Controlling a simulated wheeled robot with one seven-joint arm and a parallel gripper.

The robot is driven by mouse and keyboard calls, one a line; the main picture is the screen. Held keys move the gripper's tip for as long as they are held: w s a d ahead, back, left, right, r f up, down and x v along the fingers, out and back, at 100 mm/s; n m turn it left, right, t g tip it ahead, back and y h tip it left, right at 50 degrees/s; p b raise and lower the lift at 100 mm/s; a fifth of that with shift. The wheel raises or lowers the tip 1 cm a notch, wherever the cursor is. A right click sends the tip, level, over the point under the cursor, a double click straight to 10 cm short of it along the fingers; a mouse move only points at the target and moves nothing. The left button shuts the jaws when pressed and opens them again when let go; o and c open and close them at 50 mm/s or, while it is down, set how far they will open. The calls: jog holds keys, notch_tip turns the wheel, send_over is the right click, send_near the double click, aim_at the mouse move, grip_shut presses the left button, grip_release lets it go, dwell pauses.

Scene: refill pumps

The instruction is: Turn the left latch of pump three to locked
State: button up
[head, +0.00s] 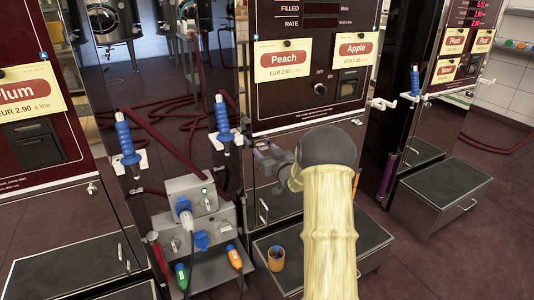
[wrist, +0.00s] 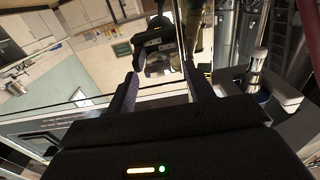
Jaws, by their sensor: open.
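My gripper (head: 266,158) is at the lower front of the middle pump (head: 309,105), which carries Peach and Apple labels; my arm hides part of that front. In the wrist view the gripper's two dark fingers (wrist: 158,88) stand apart. A dark piece (wrist: 158,50) shows beyond and between the fingertips; I cannot tell what it is or whether it touches them. No pump number is legible, so I cannot tell which pump is three. I cannot make out its left latch or its position.
Blue-handled nozzles (head: 222,120) hang left of the middle pump. Another pump (head: 455,70) stands right.

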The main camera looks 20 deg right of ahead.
jog(key=shift+d, duration=0.1)
jog(key=c, duration=1)
jog(key=shift+n+b, duration=0.35)
jog(key=shift+n, duration=0.15)
jog(key=n+b, duration=0.2)
jog(key=n, duration=0.1)
jog(key=shift+f+n, duration=0.1)
jog(key=shift+n, duration=0.2)
jog(key=n+b, duration=0.3)
jog(key=n, duration=0.1)
jog(key=shift+a, duration=0.2)
jog(key=n+b, duration=0.4)
jog(key=n, duration=0.1)
jog(key=shift+f, duration=0.1)
jog(key=shift+a+n+b, duration=0.1)
jog(key=shift+n+b, duration=1.65)
jog(key=shift+n, duration=0.45)
